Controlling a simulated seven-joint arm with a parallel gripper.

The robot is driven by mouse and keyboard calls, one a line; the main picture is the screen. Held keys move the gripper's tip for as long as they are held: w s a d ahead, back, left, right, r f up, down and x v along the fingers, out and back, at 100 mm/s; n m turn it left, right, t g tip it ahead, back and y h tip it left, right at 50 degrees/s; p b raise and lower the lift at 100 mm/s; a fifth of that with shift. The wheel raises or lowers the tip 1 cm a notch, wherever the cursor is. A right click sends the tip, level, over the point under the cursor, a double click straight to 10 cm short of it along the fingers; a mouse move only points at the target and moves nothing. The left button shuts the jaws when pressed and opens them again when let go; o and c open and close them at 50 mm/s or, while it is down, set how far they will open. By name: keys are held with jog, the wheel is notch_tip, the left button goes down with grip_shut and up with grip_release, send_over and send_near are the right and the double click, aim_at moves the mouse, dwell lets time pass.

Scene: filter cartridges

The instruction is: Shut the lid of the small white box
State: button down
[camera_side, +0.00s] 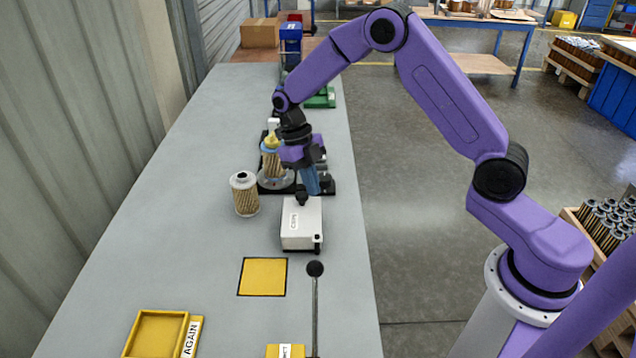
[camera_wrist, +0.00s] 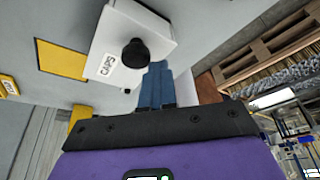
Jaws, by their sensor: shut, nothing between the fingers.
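The small white box (camera_side: 302,232), marked CAPS, stands on the grey table. Its top looks flat and level, with the lid down over the box; I see no clear gap, but the far side is hard to make out. A black knob (camera_side: 302,198) shows at its far edge, and a small black part at its near right corner. In the wrist view, the box (camera_wrist: 125,30) and a round black knob (camera_wrist: 135,53) lie just beyond my fingers. My gripper (camera_side: 314,192) has blue fingers, shut and empty, close to the box's far edge; whether they touch it I cannot tell.
A pleated filter cartridge (camera_side: 245,195) stands left of the box. Another sits in a fixture (camera_side: 277,180) behind it. A yellow square (camera_side: 263,277) and a black-knobbed rod (camera_side: 315,270) lie nearer. A yellow tray (camera_side: 160,333) is at the front left. The table's left middle is clear.

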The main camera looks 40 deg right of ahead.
jog(key=shift+w+a+n, duration=0.25)
jog(key=shift+a+n, duration=0.05)
jog(key=shift+a, duration=0.05)
jog(key=shift+a, duration=0.1)
jog(key=shift+s+d, duration=0.65)
jog(key=shift+d, duration=1.55)
jog(key=a+r, duration=0.4)
jog(key=r, duration=0.7)
jog(key=s+a+r+m+t, duration=0.1)
jog(key=s+a+m, duration=0.1)
jog(key=s+m, duration=0.45)
jog(key=s+a+r+m+t, duration=0.1)
jog(key=s+a+r+m, duration=0.1)
jog(key=s+m, duration=0.45)
jog(key=s+d+f+m+t, duration=0.1)
jog(key=s+d+m, duration=0.1)
jog(key=s+m, duration=0.3)
jog(key=s+d+f+m+t, duration=0.1)
jog(key=s+d+m, duration=0.2)
jog(key=s, duration=0.9)
jog(key=m, duration=0.3)
jog(key=shift+s, duration=0.15)
jog(key=shift+d, duration=0.1)
